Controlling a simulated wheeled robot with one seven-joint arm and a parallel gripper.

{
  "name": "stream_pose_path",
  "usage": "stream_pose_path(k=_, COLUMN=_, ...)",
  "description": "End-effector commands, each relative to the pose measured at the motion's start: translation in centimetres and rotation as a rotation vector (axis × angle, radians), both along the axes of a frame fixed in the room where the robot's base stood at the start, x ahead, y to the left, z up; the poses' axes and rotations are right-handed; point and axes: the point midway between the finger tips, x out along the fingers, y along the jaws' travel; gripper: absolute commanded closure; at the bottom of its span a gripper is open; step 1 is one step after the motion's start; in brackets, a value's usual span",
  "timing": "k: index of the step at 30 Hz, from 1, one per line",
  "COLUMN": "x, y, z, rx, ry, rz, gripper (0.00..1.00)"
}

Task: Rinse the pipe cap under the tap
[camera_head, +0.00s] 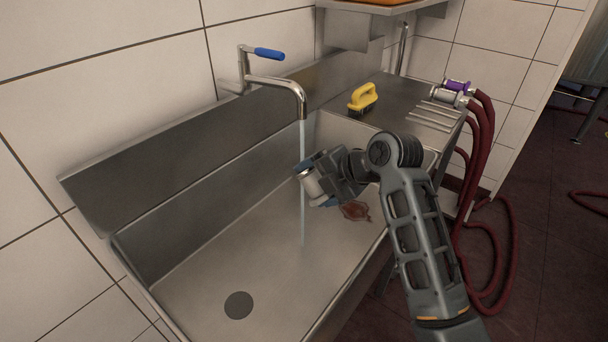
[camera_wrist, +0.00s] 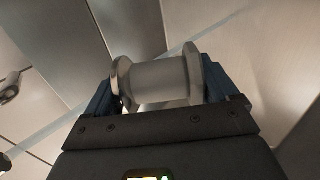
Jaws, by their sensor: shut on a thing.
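The tap (camera_head: 277,84) with a blue lever handle is on the wall above the sink, and a stream of water (camera_head: 302,180) falls from its spout into the basin. My gripper (camera_head: 316,184) is inside the sink area, just right of the stream. It is shut on the metal pipe cap (camera_head: 311,184), which is at or right beside the water; I cannot tell whether the stream touches it. In the wrist view the silvery, spool-shaped pipe cap (camera_wrist: 159,80) sits between the two blue fingers. The stream passes behind it as a pale diagonal line.
The steel sink (camera_head: 190,278) has a dark drain (camera_head: 239,305) and a reddish-brown stain (camera_head: 356,211). A yellow brush (camera_head: 362,98) stands on the drainboard at the right. Hose couplings (camera_head: 450,94) with dark red hoses (camera_head: 480,150) lie at its far edge.

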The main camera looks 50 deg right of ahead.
Motion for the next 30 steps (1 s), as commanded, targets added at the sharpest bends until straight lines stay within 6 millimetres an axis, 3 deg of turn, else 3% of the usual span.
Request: stream_pose_path(k=30, x=-6.8, y=-0.2, z=2.9, rx=0.001, ry=-0.001, rz=-0.001, gripper=0.52)
